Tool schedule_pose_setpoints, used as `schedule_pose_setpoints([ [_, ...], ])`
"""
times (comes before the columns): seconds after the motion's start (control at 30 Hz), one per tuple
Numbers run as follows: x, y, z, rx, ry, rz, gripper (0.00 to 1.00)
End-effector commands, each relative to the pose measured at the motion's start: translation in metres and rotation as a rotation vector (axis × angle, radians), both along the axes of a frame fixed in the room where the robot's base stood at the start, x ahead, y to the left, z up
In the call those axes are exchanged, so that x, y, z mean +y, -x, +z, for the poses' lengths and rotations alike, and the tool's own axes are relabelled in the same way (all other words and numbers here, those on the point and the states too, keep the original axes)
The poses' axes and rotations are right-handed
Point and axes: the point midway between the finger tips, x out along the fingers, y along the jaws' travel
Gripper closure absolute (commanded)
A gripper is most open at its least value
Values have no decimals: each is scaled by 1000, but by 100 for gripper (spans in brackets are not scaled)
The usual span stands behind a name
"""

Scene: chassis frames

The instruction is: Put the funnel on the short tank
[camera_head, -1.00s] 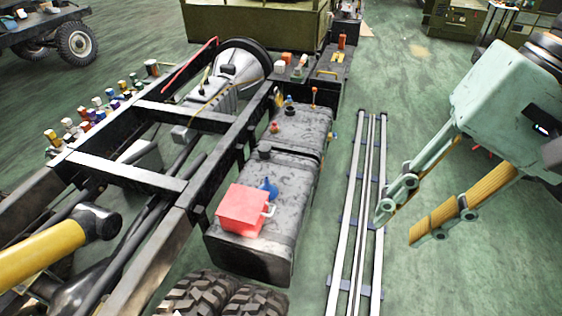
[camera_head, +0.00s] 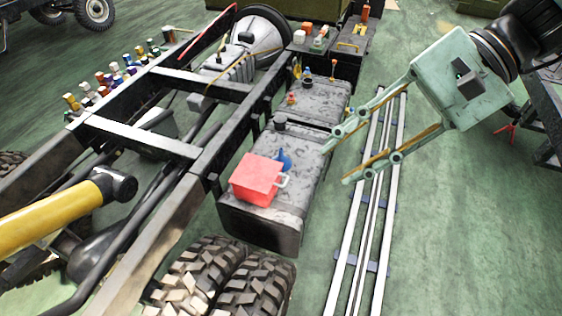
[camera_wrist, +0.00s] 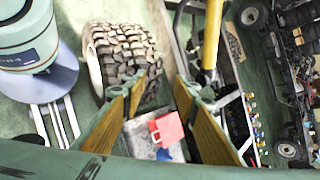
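The blue funnel (camera_head: 284,160) stands on the near grey tank (camera_head: 265,222), just behind a red box-shaped can (camera_head: 257,178). In the wrist view a bit of blue (camera_wrist: 163,154) shows beside the red can (camera_wrist: 167,129). A second grey tank (camera_head: 322,101) sits behind the near one; I cannot tell for sure which is the short one. My gripper (camera_head: 335,166) is open and empty, to the right of the near tank and apart from the funnel. In the wrist view its fingers (camera_wrist: 164,78) are spread, with the can and funnel seen between them.
The chassis frame (camera_head: 195,180) runs left of the tanks, with large tires (camera_head: 225,280) at the front. White rails (camera_head: 370,215) lie on the floor to the right. Small bottles (camera_head: 115,75) stand along the left. Small fittings stick up from the far tank.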

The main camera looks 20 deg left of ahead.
Motion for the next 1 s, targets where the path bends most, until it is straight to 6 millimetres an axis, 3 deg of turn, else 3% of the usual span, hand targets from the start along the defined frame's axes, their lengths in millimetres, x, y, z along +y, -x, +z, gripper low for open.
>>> schedule_pose_setpoints([
  [1.0, 95, -108, -58, 352, -307, -229, 72],
])
